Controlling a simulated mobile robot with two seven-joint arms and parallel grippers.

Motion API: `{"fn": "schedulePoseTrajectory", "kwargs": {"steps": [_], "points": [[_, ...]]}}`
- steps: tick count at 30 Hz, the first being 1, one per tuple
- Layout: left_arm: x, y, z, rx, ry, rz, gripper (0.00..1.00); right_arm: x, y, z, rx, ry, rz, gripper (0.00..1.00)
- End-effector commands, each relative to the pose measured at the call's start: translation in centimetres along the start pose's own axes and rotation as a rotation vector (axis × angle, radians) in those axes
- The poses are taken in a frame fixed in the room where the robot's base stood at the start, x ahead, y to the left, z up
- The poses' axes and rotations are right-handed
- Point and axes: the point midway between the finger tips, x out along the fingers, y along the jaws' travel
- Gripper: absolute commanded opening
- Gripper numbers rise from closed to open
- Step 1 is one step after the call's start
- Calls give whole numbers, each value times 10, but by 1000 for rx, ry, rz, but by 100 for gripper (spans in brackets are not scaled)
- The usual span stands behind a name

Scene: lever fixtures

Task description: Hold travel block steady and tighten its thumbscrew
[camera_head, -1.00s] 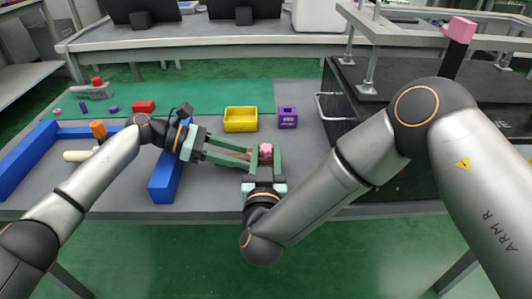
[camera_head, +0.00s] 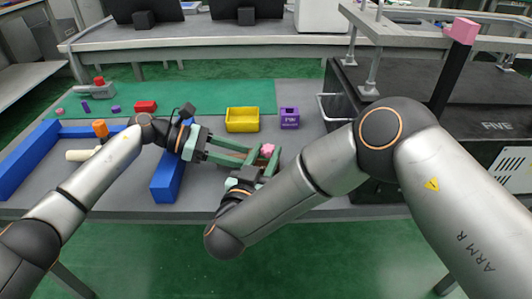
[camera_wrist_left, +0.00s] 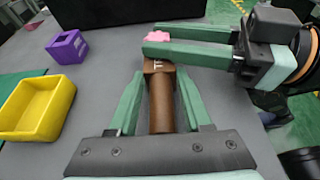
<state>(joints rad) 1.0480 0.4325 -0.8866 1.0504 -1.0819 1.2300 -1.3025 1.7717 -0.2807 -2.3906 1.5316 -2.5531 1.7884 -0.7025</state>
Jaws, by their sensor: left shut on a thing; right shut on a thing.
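The travel block is a brown piece with a long round body (camera_wrist_left: 162,105) and lettering at its far end; it also shows as a brown strip in the head view (camera_head: 229,153). My left gripper (camera_wrist_left: 158,78) is shut on the block, one green finger on each side. The pink thumbscrew (camera_wrist_left: 158,36) is at the block's far end; it also shows in the head view (camera_head: 267,150). My right gripper (camera_head: 262,160) is shut on the thumbscrew, its fingers coming from the right in the left wrist view. The fingers partly hide the thumbscrew.
A yellow bin (camera_head: 242,121) and a purple block with a hole (camera_head: 289,119) stand behind the grippers. Blue bars (camera_head: 166,178) lie at the left, with a red block (camera_head: 145,106) beyond. A black cabinet (camera_head: 400,125) borders the right side.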

Motion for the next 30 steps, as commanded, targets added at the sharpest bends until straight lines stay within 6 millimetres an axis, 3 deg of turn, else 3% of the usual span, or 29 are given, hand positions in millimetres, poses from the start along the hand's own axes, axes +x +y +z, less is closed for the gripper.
{"fn": "schedulePoseTrajectory", "kwargs": {"steps": [1, 2, 3, 10, 20, 30], "points": [[3, -2, -13, -12, 23, -6, 0, 0, 1, 1, 0, 1, 2, 0], [3, -2, -13, -12, 23, -6, 0, 0, 1, 1, 0, 1, 2, 0], [3, -2, -13, -12, 23, -6, 0, 0, 1, 1, 0, 1, 2, 43], [3, -2, -13, -12, 23, -6, 0, 0, 0, 1, 0, 1, 0, 69], [3, -2, -13, -12, 23, -6, 0, -4, 0, 1, 0, 1, -2, 71], [3, -2, -13, -12, 23, -6, 0, -57, 0, 0, -1, 2, -4, 71]]}}
